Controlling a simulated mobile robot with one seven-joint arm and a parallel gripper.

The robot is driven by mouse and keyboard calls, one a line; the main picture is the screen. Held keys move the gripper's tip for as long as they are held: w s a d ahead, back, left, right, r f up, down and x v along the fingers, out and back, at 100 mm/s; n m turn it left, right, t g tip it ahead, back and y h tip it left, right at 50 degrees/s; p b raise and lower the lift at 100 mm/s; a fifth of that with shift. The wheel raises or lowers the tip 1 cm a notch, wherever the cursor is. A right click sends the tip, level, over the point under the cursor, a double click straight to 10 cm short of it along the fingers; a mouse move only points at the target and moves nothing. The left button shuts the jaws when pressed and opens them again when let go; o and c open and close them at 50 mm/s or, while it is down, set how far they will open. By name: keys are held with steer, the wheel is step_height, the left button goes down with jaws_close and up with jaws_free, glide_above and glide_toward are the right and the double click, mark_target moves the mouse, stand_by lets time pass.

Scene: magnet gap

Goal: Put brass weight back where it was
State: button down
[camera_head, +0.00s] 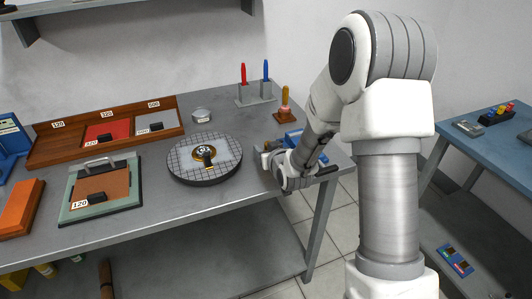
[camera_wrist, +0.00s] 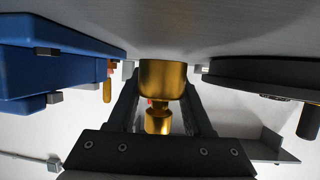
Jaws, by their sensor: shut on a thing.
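The brass weight (camera_wrist: 162,82), a golden stepped cylinder with a narrow neck, is between the two dark fingers of my gripper (camera_wrist: 160,90) in the wrist view. My gripper is shut on it. Its wide end is at or very close to the grey tabletop; I cannot tell whether they touch. In the head view my gripper (camera_head: 270,157) is low over the right part of the bench, between the round gridded plate (camera_head: 182,172) and the blue device (camera_head: 292,137). The weight is mostly hidden there by my gripper.
The round plate carries a brass ring with a black handle (camera_head: 209,157). The blue device (camera_wrist: 50,55) is close on one side in the wrist view. The bench's front edge is near.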

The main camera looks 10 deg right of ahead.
steer(key=shift+f, duration=0.55)
steer(key=shift+f+b, duration=0.2)
steer(key=shift+b, duration=0.1)
steer(key=shift+c, duration=1.6)
jaws_free()
